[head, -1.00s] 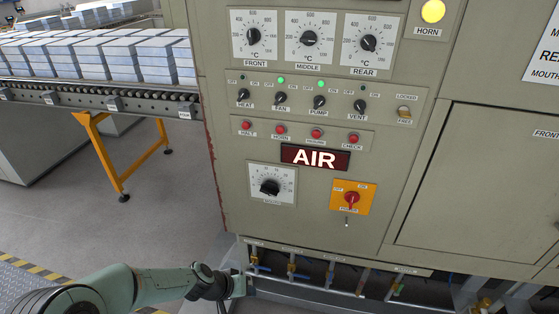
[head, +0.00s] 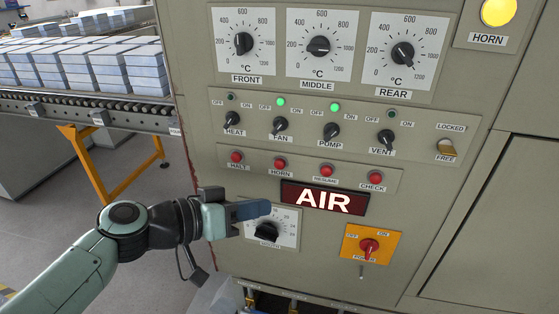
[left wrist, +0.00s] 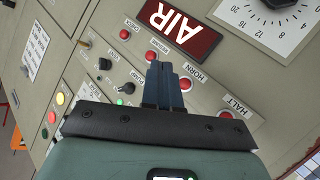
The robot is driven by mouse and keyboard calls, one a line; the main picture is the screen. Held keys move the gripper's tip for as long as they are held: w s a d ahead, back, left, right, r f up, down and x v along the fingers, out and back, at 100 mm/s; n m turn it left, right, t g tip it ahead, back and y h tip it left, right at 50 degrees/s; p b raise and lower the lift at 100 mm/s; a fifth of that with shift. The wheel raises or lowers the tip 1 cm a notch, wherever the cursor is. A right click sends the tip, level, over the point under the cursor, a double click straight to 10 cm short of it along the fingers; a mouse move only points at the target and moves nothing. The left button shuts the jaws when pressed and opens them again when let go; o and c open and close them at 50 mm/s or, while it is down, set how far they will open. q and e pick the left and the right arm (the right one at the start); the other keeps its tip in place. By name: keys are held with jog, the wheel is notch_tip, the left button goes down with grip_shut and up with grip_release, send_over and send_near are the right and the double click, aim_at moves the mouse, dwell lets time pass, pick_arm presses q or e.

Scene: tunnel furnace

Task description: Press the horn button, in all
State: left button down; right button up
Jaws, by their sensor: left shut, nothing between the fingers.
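In the left wrist view the horn button (left wrist: 185,84) shows just right of the fingertips. My left gripper (head: 266,209) is shut and empty. In the head view it is in front of the panel, below the horn button and over the top of the lower dial. In the left wrist view its fingers (left wrist: 163,72) point toward the button row; contact with the panel is not evident. My right gripper is not in view.
The lit AIR sign (head: 324,197) is just below. A yellow lamp marked HORN (head: 499,11) glows at top right. Knobs (head: 331,131) sit above; a conveyor (head: 90,106) stands at left.

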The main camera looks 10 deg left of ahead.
aim_at(280, 165)
pick_arm(q)
jog(key=shift+s+r, duration=0.1)
jog(key=shift+s, duration=0.05)
jog(key=w+p, duration=0.5)
jog(key=w, duration=0.4)
jog(key=shift+d, duration=0.2)
dwell(2.1)
jog(key=shift+w, duration=0.4)
